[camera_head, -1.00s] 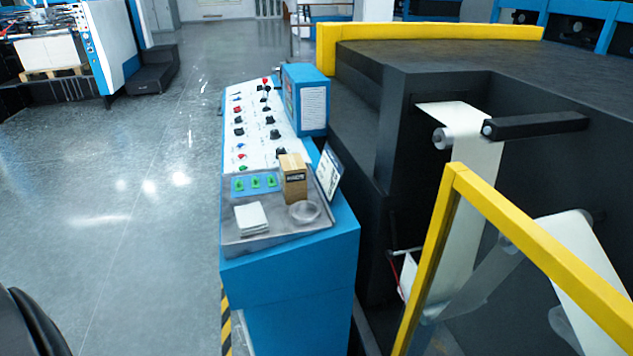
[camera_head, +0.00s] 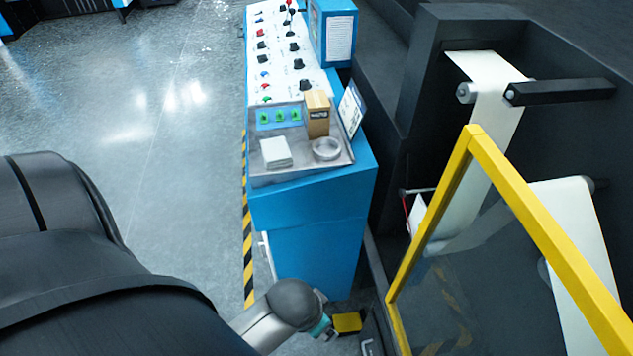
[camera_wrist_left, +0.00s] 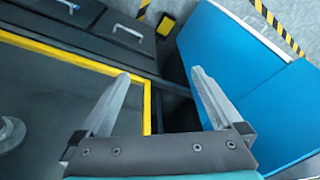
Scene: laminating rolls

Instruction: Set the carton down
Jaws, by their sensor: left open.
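A small brown carton (camera_head: 317,114) stands upright on the grey tray (camera_head: 262,178) at the near end of the blue control console (camera_head: 318,235). In the left wrist view my left gripper (camera_wrist_left: 158,75) is open with nothing between its fingers. It points down past the console's blue side (camera_wrist_left: 235,75), and the carton is not in that view. In the head view an arm of mine (camera_head: 285,308) reaches in low beside the console's base, and its fingers are not clearly seen. My right gripper is not in view.
On the tray are a white stack (camera_head: 276,152), a clear round dish (camera_head: 326,149) and a blue strip with green pieces (camera_head: 278,117). A tilted sign (camera_head: 351,108) stands right of the carton. A yellow-framed guard (camera_head: 474,150) and paper rolls are at right. Floor at left is open.

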